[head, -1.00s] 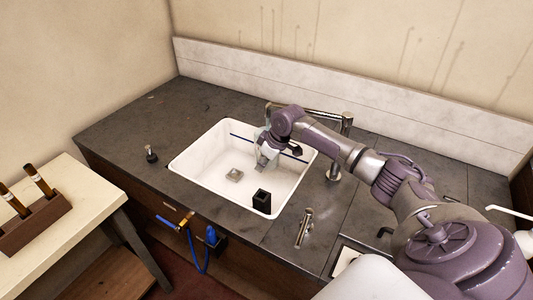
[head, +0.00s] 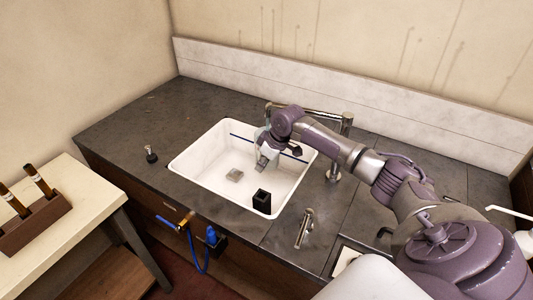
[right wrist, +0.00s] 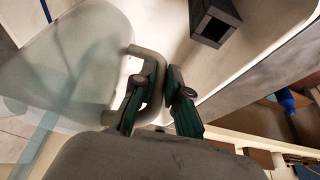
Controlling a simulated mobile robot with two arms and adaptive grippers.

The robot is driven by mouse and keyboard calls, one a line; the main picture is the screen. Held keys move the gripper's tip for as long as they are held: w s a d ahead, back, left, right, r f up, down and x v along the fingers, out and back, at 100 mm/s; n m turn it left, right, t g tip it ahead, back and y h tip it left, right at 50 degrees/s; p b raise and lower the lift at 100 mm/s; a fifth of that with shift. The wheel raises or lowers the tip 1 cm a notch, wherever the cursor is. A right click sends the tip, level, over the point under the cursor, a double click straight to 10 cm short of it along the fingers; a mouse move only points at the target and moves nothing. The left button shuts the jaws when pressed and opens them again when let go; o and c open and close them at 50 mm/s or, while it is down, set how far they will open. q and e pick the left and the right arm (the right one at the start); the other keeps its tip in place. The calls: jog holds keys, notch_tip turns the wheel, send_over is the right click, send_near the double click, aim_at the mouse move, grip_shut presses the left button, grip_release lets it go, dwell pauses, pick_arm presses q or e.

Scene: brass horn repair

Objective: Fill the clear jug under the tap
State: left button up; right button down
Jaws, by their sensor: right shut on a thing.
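The clear jug (head: 258,137) is over the white sink (head: 196,163), largely covered by my right gripper (head: 266,160) in the head view. In the right wrist view the jug (right wrist: 75,65) is a large translucent body with a looped handle (right wrist: 152,85). My right gripper (right wrist: 158,115) is shut on this handle. The chrome tap (head: 345,128) stands behind the sink, and its spout reaches left to above the jug. I cannot tell the water level in the jug. My left gripper is out of view.
A black open-topped square holder (head: 262,201) stands in the sink's front right corner. A chrome fixture (head: 304,228) is on the counter right of it. A small black-topped object (head: 151,154) stands left of the sink. The counter's back left is clear.

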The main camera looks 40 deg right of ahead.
jog(key=shift+s+a+r+p, duration=0.2)
jog(key=shift+s+a+p, duration=0.55)
jog(key=shift+a+p, duration=1.05)
jog(key=shift+s+a+r+p, duration=0.2)
jog(key=shift+s+a+p, duration=0.5)
jog(key=shift+a+p, duration=1.1)
jog(key=shift+s+a+r+p, duration=0.2)
jog(key=shift+s+a+p, duration=0.55)
jog(key=shift+a+p, duration=1)
